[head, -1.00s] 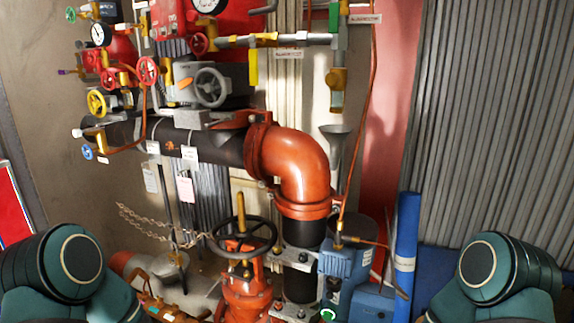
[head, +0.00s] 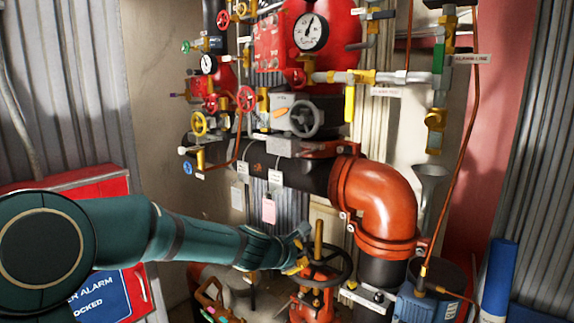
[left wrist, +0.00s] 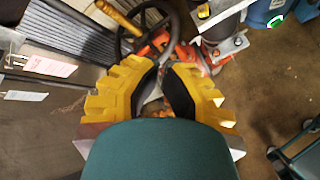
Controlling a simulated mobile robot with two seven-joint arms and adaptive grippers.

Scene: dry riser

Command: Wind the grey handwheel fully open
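The grey handwheel (head: 305,118) is a small spoked wheel on the front of a grey box on the pipework, below the large gauge. Its hub and spokes are in plain view and nothing touches it. My left gripper (head: 299,249) is well below it, beside a larger dark handwheel (head: 322,265) with a yellow stem. The dark handwheel (left wrist: 148,25) lies just beyond the fingertips there. My right gripper is out of view.
A big orange pipe elbow (head: 378,200) bulges out right of the grey handwheel. A red alarm cabinet (head: 110,188) stands behind my left arm. Hanging tags (head: 268,210) are below the dark pipe.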

